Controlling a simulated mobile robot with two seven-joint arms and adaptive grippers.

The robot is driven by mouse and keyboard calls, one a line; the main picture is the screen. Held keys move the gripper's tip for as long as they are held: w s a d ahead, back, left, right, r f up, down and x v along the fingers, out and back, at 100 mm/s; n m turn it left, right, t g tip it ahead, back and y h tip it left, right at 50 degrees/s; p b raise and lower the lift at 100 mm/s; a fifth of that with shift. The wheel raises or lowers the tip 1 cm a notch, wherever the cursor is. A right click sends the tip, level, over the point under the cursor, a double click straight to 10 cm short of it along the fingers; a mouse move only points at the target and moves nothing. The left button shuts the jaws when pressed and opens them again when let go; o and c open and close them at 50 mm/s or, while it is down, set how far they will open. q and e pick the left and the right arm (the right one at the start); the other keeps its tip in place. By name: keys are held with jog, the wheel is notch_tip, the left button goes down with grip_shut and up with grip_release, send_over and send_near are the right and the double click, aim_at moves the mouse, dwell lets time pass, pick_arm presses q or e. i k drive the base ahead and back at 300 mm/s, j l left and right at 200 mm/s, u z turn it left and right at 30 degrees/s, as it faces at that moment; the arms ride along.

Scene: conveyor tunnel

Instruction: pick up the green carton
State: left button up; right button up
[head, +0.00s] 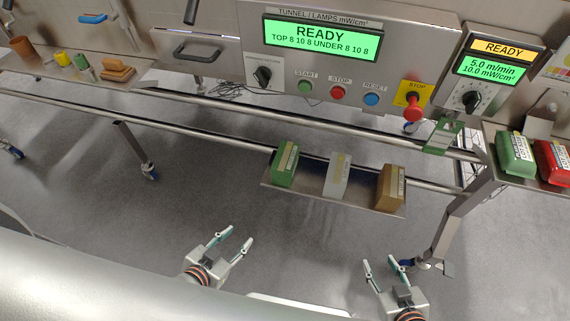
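A green carton (285,163) with a pale label stands at the left end of a small steel shelf (310,198) below the control panel. A white-grey carton (338,175) and a brown carton (390,186) stand to its right on the same shelf, with gaps between them. My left gripper (239,237) is open and empty, nearer to me than the shelf and below-left of the green carton in the picture. My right gripper (380,261) is open and empty, below the brown carton in the picture. Neither gripper touches a carton.
Steel rails (230,110) run behind the shelf, under the control panel (330,60) with its buttons and red stop knob (413,108). A green container (515,152) and a red one (552,160) sit on a right-hand table. Small items stand at far left. Floor shows around my grippers.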

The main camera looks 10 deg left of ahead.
aim_at(283, 167)
jog(key=l+u, duration=0.15)
jog(key=l, duration=0.25)
jog(key=k+l+u, duration=0.1)
jog(key=l, duration=0.25)
jog(key=k+l+u, duration=0.15)
jog(key=l, duration=0.2)
jog(key=l+u, duration=0.15)
jog(key=l, duration=0.25)
